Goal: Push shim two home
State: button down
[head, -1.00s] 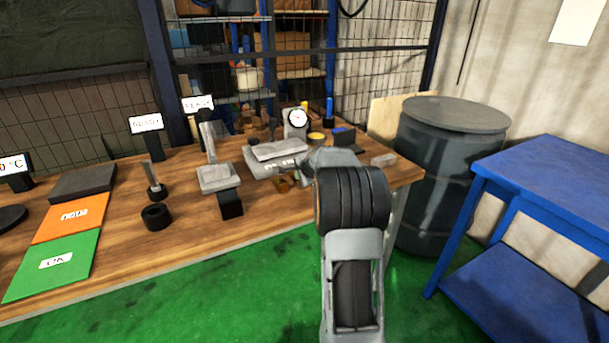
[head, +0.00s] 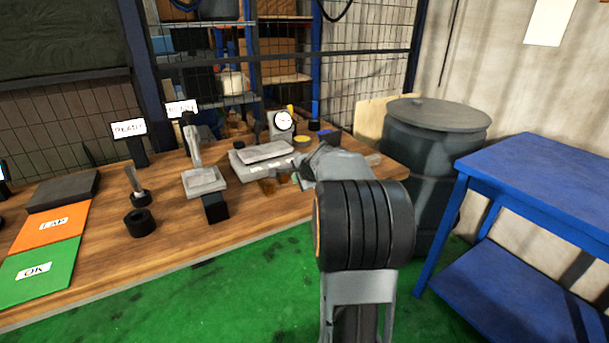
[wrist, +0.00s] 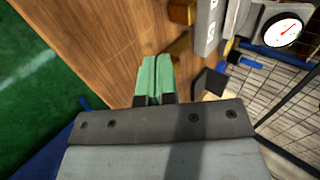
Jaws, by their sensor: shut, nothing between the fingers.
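Two small brass-coloured pieces, likely shims, sit beside a grey block (wrist: 209,28) with white labels. One brass piece (wrist: 182,11) is against the block's left side in the wrist view, and a second brass piece (wrist: 181,44) lies just beyond my fingertips. I cannot tell which one is shim two. In the head view, brass-coloured pieces (head: 267,186) show at the front of the grey block (head: 240,168), partly beside my arm. My gripper (wrist: 155,76), with green fingers, is shut and empty, close to the nearer brass piece; whether it touches cannot be told.
A dial gauge (head: 284,121) stands behind the block. A grey stand (head: 203,180) with a black block and a black ring (head: 139,222) are to the left. A dark drum (head: 437,140) and blue table (head: 530,175) are right.

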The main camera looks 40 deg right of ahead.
jog(key=shift+v, duration=1.95)
jog(key=s+a+f+n+g+y+p, duration=0.2)
jog(key=s+a+n+g+p, duration=0.25)
jog(key=s+a+n, duration=0.45)
jog(key=s+a+r+n+p, duration=0.5)
jog(key=a+r+p, duration=0.1)
jog(key=a+p, duration=0.1)
jog(key=s+a+r+n+g+p, duration=0.1)
jog(key=s+a+r+n+p, duration=0.4)
jog(key=a, duration=0.5)
notch_tip(320, 180, up, 3)
jog(key=s+p, duration=0.1)
jog(key=p, duration=0.1)
jog(key=shift+f+n+h+p, duration=0.2)
jog(key=shift+n+h+p, duration=0.1)
jog(key=shift+p, duration=0.05)
jog(key=shift+s, duration=0.15)
